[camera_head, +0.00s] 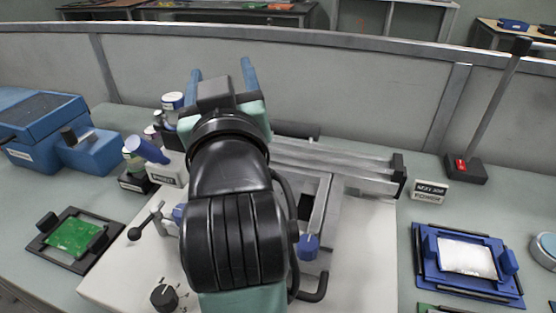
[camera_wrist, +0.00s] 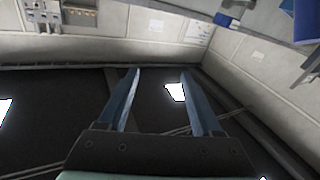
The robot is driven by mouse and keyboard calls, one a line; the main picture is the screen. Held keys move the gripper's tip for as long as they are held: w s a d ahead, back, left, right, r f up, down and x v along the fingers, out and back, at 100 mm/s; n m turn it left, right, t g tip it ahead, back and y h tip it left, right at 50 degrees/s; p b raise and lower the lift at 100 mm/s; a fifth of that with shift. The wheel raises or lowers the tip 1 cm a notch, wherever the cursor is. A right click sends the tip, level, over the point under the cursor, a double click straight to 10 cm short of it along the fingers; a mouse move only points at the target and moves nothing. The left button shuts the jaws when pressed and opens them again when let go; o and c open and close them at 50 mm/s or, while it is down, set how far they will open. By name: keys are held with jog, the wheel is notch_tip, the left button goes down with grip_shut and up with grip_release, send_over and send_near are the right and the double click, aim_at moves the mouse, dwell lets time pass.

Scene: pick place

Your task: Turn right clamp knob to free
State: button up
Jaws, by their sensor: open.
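A blue clamp knob (camera_head: 308,245) is on the right side of the white fixture base (camera_head: 360,270), just right of my arm. A second blue knob (camera_head: 178,212) shows partly at the left, beside my arm. My gripper (camera_head: 221,76) is raised at the far side of the fixture, well away from the right knob. Its two blue fingers are apart with nothing between them. In the wrist view, the open fingers (camera_wrist: 157,75) show against a dark surface with bright patches, and no knob is visible. My arm hides the middle of the fixture.
A black dial (camera_head: 164,297) is at the fixture's front left. Metal rails (camera_head: 335,160) lie behind. A green board in a black holder (camera_head: 72,236) sits left, a blue tray (camera_head: 420,268) right. Bottles (camera_head: 147,150) stand near my arm. A grey partition (camera_head: 350,85) closes the back.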

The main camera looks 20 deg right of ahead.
jog(key=w+d+f+g+p, duration=0.2)
jog(key=d+g+p, duration=0.25)
jog(key=p, duration=0.55)
jog(key=n+g+y+p, duration=0.2)
jog(key=g+p, duration=1.2)
jog(key=p, duration=1.2)
send_near(308, 242)
notch_tip(308, 242, down, 9)
jog(key=shift+w+d+f, duration=0.1)
jog(key=shift+w+d, duration=0.05)
grip_shut()
